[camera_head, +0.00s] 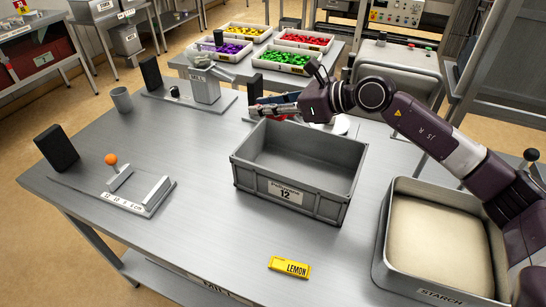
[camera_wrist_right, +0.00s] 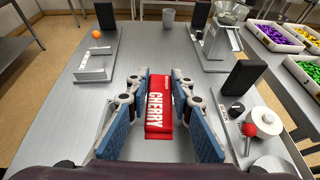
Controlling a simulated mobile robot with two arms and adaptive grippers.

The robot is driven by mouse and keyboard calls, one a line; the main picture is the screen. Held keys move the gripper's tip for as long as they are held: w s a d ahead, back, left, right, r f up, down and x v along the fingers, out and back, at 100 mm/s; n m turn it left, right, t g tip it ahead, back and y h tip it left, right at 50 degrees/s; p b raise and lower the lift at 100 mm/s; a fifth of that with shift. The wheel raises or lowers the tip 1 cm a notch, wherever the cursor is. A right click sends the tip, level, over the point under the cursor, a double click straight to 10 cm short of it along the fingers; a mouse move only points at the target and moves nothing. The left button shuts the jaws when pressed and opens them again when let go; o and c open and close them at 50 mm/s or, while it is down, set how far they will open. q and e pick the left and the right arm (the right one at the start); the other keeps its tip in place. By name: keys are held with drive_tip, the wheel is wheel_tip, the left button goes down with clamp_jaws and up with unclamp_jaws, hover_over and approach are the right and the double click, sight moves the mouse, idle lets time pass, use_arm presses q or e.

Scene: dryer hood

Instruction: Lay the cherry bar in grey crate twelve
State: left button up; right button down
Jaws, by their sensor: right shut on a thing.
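The grey crate labelled 12 (camera_head: 290,194) stands on the metal table in the head view, and its inside looks empty. My right gripper (camera_head: 258,111) is beyond the crate's far rim, with its arm coming in from the right. In the right wrist view my right gripper (camera_wrist_right: 160,108) is shut on the red cherry bar (camera_wrist_right: 160,107), which sits lengthwise between the blue finger pads with its CHERRY lettering showing. Its height above the table is hard to tell. My left gripper is not in view.
A yellow lemon bar (camera_head: 290,267) lies in front of the crate. A starch tray (camera_head: 380,240) stands at right. A lever device with an orange ball (camera_head: 111,159) is at left. Coloured sweets fill trays (camera_head: 281,68) at the back.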

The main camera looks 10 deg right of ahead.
wheel_tip(320, 180, down, 10)
drive_tip(key=shift+f+p, duration=0.1)
drive_tip(key=shift+p, duration=0.4)
drive_tip(key=shift+f, duration=2.5)
drive_tip(key=shift+f+b, duration=0.6)
drive_tip(key=c, duration=1.7)
unclamp_jaws()
drive_tip(key=shift+s+a+f, duration=0.1)
drive_tip(key=shift+s+f, duration=0.05)
